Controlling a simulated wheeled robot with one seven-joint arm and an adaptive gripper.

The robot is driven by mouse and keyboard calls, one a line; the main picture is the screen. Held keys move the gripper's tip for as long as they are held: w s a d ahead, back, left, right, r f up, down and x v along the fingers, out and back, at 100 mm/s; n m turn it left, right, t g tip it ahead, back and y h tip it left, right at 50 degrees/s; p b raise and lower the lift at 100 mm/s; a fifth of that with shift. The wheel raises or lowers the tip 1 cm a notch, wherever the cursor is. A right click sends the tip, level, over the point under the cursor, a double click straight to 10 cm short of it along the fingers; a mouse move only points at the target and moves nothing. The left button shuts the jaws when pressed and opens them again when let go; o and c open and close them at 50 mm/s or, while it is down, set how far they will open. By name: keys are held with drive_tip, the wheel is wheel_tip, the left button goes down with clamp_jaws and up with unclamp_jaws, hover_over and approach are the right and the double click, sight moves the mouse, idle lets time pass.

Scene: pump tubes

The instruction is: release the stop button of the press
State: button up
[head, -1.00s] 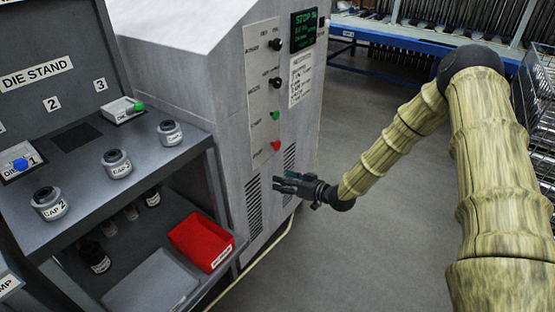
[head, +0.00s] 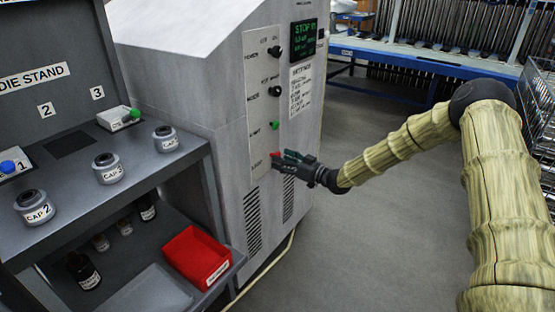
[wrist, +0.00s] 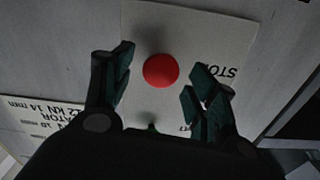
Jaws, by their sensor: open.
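The red stop button (head: 276,154) is the lowest control on the press's pale control panel (head: 262,110). My gripper (head: 282,160) is at the button's height, with its fingertips close to it. In the wrist view the round red button (wrist: 160,70) lies between the two open fingers of my gripper (wrist: 160,88), a little beyond their tips. Neither finger visibly touches the button. Part of the STOP label shows behind the right finger. In the head view the fingers partly cover the button.
The green button (head: 275,125) and two black knobs (head: 274,91) sit above on the panel. The die stand (head: 200,150) with caps and a red bin (head: 197,257) stands left.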

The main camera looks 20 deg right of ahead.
drive_tip(key=shift+x, duration=1.65)
drive_tip(key=shift+c, duration=0.5)
